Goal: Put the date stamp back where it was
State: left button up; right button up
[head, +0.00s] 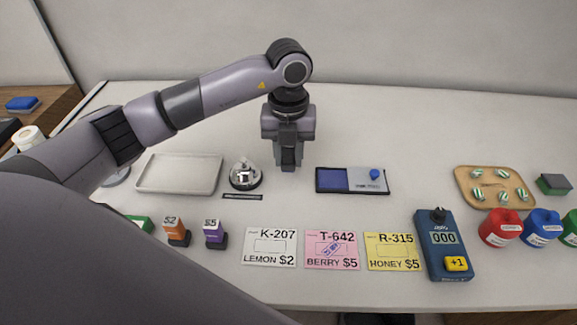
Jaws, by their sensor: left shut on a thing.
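My left gripper (288,165) hangs point down over the back middle of the counter, between the silver bell-like object and the ink pad. It is shut on a small dark thing, mostly hidden by the fingers; I cannot clearly make out whether it is the date stamp. The ink pad (331,180) is blue with a grey right half and a blue knob. An orange $2 stamp (174,230) and a purple $5 stamp (213,231) stand at the front left. The pink T-642 card (331,262) bears a blue mark in its box. My right gripper is not in view.
A white tray (180,188) and the silver bell-like object (245,178) are at left. White (269,261) and yellow (393,266) cards flank the pink one. A blue counter device (444,225), a wooden sweets board (494,203) and coloured containers (500,229) are at right. The back is clear.

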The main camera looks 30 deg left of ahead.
aim_at(288, 180)
pick_arm(q)
jog(key=shift+f, duration=2.15)
jog(key=shift+f, duration=0.15)
jog(key=o, duration=0.9)
jog(key=shift+c, duration=0.2)
notch_tip(288, 180, up, 12)
jog(key=shift+r+b, duration=0.2)
jog(key=shift+b, duration=0.35)
jog(key=shift+s+f, duration=0.1)
